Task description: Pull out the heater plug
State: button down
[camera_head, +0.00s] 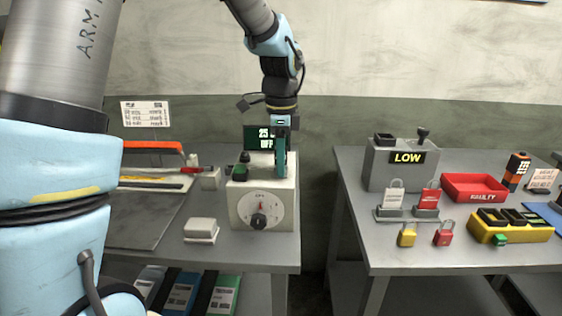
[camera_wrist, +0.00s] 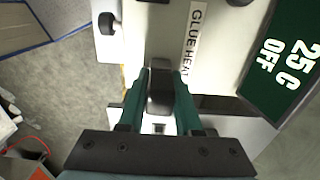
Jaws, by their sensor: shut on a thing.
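The glue heater (camera_head: 250,206) is a pale box with a dial on its front, on the left table. A label reading "GLUE HEAT" (camera_wrist: 194,42) shows on its pale surface in the wrist view. My gripper (camera_head: 281,172) points down at the heater's right side. In the wrist view my gripper (camera_wrist: 160,92) has its teal fingers shut on a dark block, which looks like the heater plug (camera_wrist: 160,88). I cannot tell whether the plug is still seated. In the head view the fingers hide it.
A display (camera_wrist: 290,60) reading "25 C OFF" stands behind the heater. A small pale box (camera_head: 201,229) sits to the left. The right table holds a grey box marked "LOW" (camera_head: 385,168), padlocks and a red tray (camera_head: 474,186). A gap separates the tables.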

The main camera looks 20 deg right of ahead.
jog(key=c, duration=0.5)
grip_release()
